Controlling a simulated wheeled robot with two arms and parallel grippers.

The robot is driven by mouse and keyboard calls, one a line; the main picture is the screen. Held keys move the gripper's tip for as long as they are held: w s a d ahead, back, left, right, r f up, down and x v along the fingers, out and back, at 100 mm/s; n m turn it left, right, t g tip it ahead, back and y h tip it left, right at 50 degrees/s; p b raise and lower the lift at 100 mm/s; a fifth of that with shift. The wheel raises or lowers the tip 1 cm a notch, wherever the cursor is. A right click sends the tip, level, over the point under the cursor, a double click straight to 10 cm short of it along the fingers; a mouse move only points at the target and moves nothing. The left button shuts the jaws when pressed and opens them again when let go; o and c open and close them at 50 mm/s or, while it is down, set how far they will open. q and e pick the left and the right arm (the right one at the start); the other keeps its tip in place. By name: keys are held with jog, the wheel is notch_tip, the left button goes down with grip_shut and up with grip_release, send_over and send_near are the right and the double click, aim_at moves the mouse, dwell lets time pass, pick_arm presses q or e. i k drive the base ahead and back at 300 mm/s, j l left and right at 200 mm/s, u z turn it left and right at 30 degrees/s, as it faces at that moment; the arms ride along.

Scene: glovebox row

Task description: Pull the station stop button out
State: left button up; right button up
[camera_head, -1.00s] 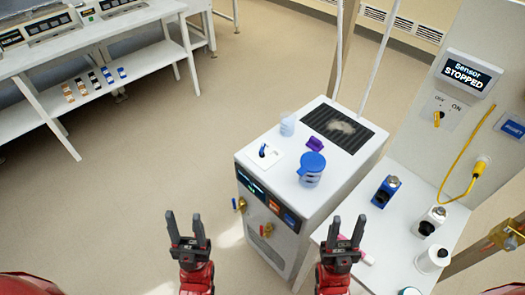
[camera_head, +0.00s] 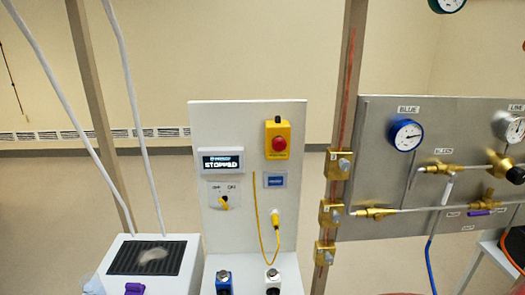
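The stop button (camera_head: 279,143) is a red round knob on a yellow box (camera_head: 277,130), high on the right side of a white upright panel. A display (camera_head: 222,161) to its left reads STOPPED. From this distance I cannot tell whether the red knob is pressed in or out. Neither of my grippers shows in this view.
A post with brass fittings (camera_head: 338,163) and a grey gauge panel (camera_head: 420,190) stand right. A white cabinet (camera_head: 185,270) stands left.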

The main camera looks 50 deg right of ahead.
aim_at(279, 144)
jog(key=z, duration=1.5)
